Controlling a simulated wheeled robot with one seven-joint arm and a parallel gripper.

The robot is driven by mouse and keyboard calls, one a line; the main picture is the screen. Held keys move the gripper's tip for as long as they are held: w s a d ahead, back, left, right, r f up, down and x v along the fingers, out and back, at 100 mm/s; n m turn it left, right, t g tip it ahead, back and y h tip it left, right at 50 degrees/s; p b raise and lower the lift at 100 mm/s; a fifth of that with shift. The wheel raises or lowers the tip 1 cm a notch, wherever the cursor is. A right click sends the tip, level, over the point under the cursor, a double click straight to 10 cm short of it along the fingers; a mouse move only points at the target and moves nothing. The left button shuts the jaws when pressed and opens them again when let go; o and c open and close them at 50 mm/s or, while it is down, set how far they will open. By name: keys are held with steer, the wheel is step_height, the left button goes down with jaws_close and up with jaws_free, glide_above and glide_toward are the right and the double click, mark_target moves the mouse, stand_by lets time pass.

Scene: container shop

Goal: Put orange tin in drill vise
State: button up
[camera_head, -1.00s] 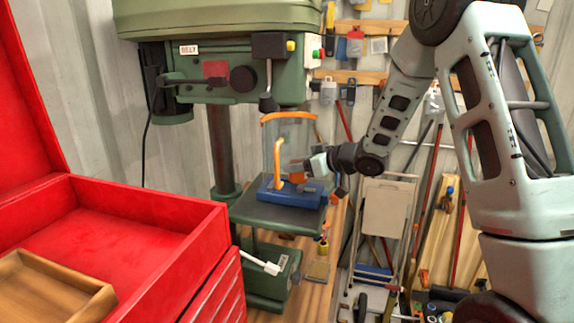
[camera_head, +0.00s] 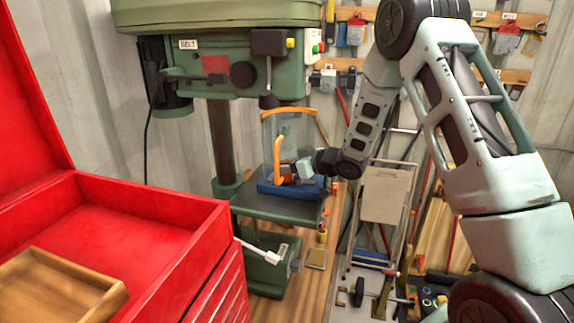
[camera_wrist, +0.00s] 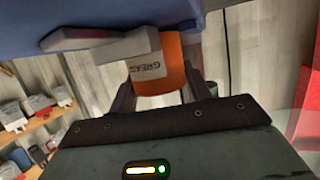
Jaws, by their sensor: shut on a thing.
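The drill vise (camera_head: 291,187), blue with grey jaws, sits on the drill press table behind the clear guard. It also shows at the top of the wrist view (camera_wrist: 60,35). The orange tin (camera_wrist: 176,68) has a white label with dark letters, partly readable as grease. My gripper (camera_head: 306,168) reaches in from the right at the vise. In the wrist view, my gripper (camera_wrist: 160,85) is shut on the tin, with a finger on either side. A grey vise jaw (camera_wrist: 125,48) overlaps the tin there. Whether the tin touches the vise floor is hidden.
The clear guard (camera_head: 279,135) with an orange frame stands close to my gripper. The green drill press head (camera_head: 225,68) hangs above. An open red tool chest (camera_head: 150,215) with a wooden tray (camera_head: 58,290) is at the left. A folded step stool (camera_head: 386,195) stands at the right.

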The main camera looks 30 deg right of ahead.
steer(key=o, duration=1.1)
steer(key=shift+f, duration=0.1)
steer(key=shift+r, duration=0.3)
steer(key=b+v, duration=0.3)
steer(key=v, duration=0.9)
steer(key=shift+s+f, duration=0.1)
steer(key=shift+a, duration=0.1)
